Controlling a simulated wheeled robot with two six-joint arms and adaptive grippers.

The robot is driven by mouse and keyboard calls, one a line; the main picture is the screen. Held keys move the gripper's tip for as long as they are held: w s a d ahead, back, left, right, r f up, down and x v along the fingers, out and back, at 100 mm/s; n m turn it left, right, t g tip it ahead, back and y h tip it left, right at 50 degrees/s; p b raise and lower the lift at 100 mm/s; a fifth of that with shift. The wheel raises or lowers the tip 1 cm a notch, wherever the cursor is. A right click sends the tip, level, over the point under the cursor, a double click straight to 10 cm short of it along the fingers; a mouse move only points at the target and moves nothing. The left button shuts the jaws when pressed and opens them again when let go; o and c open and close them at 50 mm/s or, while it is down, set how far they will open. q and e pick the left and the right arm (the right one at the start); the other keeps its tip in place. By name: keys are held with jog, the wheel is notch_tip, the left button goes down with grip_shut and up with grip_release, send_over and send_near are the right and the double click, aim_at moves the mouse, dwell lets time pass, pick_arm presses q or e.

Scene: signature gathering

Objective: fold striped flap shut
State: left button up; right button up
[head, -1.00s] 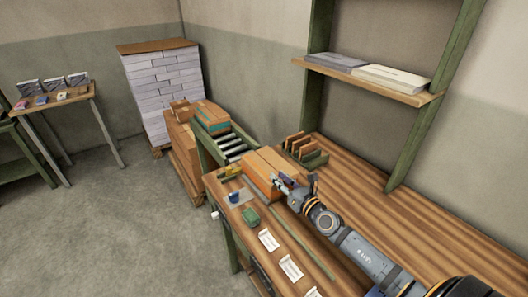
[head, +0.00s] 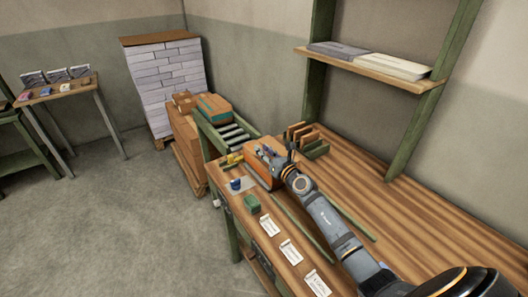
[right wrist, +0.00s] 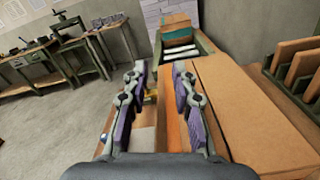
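A cardboard box with an orange side (head: 260,174) sits on the bench, near the roller track. My right gripper (head: 268,152) is over the top of this box. In the right wrist view my right gripper (right wrist: 159,72) is open, its two purple-padded fingers well apart. The box's brown top (right wrist: 245,110) fills the area right of the fingers, and an orange strip of the box (right wrist: 172,118) shows between them. I see no clear stripes, so I cannot tell which part is the striped flap. My left gripper is not in view.
A roller track (head: 232,132) with a teal-banded box (head: 213,107) lies beyond. A green rack with brown dividers (head: 308,142) stands to the right. A green block (head: 252,203), a blue cup (head: 235,184) and several paper cards (head: 291,252) lie along the bench's front edge.

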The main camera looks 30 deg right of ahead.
grip_shut()
grip_release()
jog(key=s, duration=0.5)
jog(key=s+d, duration=0.1)
jog(key=s, duration=0.1)
jog(key=shift+s, duration=0.2)
dwell(0.4)
